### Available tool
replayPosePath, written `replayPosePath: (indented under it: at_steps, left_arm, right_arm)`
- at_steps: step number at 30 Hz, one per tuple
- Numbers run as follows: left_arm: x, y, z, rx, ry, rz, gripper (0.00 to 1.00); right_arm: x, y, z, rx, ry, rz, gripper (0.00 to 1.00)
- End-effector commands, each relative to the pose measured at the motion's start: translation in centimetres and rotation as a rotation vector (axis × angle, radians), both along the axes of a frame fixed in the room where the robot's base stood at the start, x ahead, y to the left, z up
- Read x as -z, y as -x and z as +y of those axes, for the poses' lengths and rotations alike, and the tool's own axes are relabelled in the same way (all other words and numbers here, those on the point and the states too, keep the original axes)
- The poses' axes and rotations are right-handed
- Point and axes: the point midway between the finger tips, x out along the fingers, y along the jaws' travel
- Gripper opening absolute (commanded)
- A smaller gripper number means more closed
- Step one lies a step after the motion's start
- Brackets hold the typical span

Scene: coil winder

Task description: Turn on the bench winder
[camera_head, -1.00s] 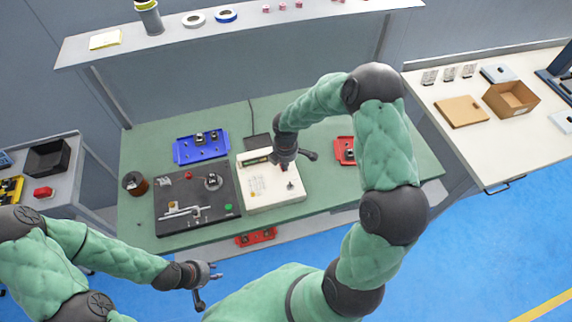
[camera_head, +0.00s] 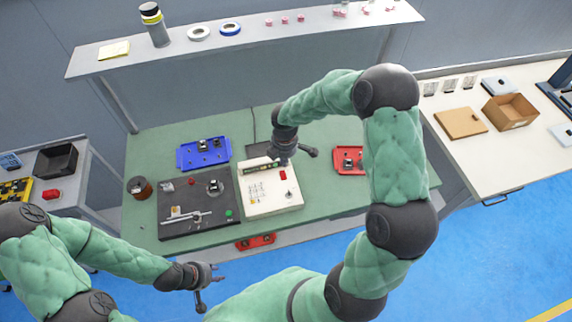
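The bench winder stands on the green table. Its white control box (camera_head: 262,196) has a display strip (camera_head: 262,167) with small green marks, a red button (camera_head: 283,175) and a small dark switch (camera_head: 288,195). To its left is the black base plate (camera_head: 190,222) with a spindle part, a metal arm and a green button (camera_head: 229,213). My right gripper (camera_head: 284,162) is over the back right edge of the white box, just behind the red button. Its fingers are too hidden to read, and contact is unclear. My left gripper (camera_head: 217,273) is open and empty in front of the table.
A blue tray (camera_head: 184,160) lies behind the plate and a red tray (camera_head: 340,167) lies right of the box, both with small parts. A copper wire spool (camera_head: 139,188) stands at left. A shelf (camera_head: 240,42) runs above the back. A cream side table (camera_head: 490,150) holds a cardboard box.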

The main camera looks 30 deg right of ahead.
Motion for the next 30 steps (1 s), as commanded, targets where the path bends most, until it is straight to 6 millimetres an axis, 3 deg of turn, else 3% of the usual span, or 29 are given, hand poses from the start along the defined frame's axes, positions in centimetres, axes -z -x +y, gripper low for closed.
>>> replayPosePath:
  at_steps: [3,10,30]
  left_arm:
    - [-0.5,-0.1,0.0,-0.001,0.000,-0.001,0.31]
    - [-0.9,0.0,0.0,0.000,0.000,0.000,0.31]
    - [-0.9,0.0,0.0,0.000,0.000,-0.001,0.31]
  right_arm:
    - [-2.5,0.1,0.0,0.000,0.001,-0.003,0.00]
    - [-5.3,0.3,0.1,-0.001,0.000,0.000,0.00]
    - [-5.8,0.4,0.1,0.000,0.000,0.001,0.00]
